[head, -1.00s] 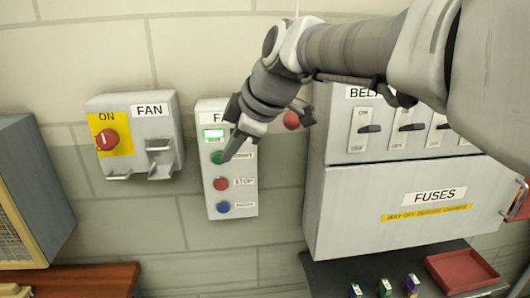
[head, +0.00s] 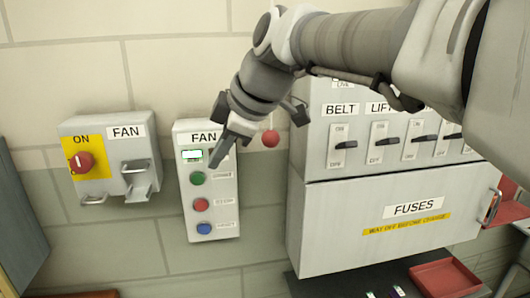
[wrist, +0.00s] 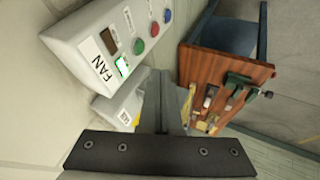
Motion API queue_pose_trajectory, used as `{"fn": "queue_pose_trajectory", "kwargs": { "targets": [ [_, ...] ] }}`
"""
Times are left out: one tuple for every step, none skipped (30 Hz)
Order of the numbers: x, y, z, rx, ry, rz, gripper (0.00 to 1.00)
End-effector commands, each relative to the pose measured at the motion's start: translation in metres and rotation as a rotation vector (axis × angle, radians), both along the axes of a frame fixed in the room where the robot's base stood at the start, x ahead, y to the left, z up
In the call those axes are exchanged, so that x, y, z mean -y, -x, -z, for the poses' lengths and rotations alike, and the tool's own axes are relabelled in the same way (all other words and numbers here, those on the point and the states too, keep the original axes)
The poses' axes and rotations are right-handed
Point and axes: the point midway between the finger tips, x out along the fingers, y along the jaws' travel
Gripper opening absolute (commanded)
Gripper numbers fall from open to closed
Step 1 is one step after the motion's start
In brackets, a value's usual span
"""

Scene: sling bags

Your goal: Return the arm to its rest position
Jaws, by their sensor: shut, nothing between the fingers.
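My arm reaches in from the upper right in the head view. My gripper (head: 218,150) is shut and empty, its fingertips pointing down in front of the upper part of the grey FAN button panel (head: 187,222). I cannot tell the gap to the panel, but none of its buttons is covered. The panel has a lit display (head: 192,155) and green (head: 197,178), red (head: 200,205) and blue (head: 204,228) buttons. In the wrist view the closed fingers (wrist: 174,100) show in the middle, with the panel (wrist: 75,38) at upper left.
Left is a FAN switch box (head: 125,155) with a red knob at ON. Right are the BELT and LIFT switches above the FUSES cabinet (head: 335,225), near my arm. A red ball-like part (head: 270,138) is beside my wrist. A red tray (head: 445,278) sits below. A wooden bench (wrist: 220,65) shows in the wrist view.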

Motion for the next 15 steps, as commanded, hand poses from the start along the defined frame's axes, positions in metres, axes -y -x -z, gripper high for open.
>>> {"fn": "queue_pose_trajectory", "kwargs": {
  "targets": [
    [0.001, 0.001, 0.001, -0.002, 0.0, 0.006, 0.0],
    [0.003, 0.001, 0.001, -0.005, 0.0, 0.017, 0.0],
    [0.008, 0.003, 0.003, -0.013, 0.0, 0.042, 0.0],
    [0.013, 0.005, 0.005, -0.023, -0.001, 0.067, 0.0],
    [0.02, 0.008, 0.007, -0.033, -0.004, 0.101, 0.0],
    [0.031, 0.013, 0.011, -0.053, -0.008, 0.161, 0.0],
    [0.04, 0.017, 0.015, -0.067, -0.011, 0.214, 0.0],
    [0.051, 0.023, 0.019, -0.087, -0.018, 0.274, 0.0],
    [0.066, 0.031, 0.026, -0.111, -0.026, 0.359, 0.0],
    [0.078, 0.037, 0.032, -0.129, -0.035, 0.428, 0.0],
    [0.09, 0.043, 0.038, -0.147, -0.046, 0.499, 0.0],
    [0.105, 0.053, 0.046, -0.17, -0.06, 0.592, 0.0],
    [0.116, 0.06, 0.053, -0.188, -0.073, 0.662, 0.0],
    [0.127, 0.067, 0.06, -0.203, -0.085, 0.731, 0.0],
    [0.141, 0.077, 0.068, -0.22, -0.106, 0.823, 0.0]
  ]
}}
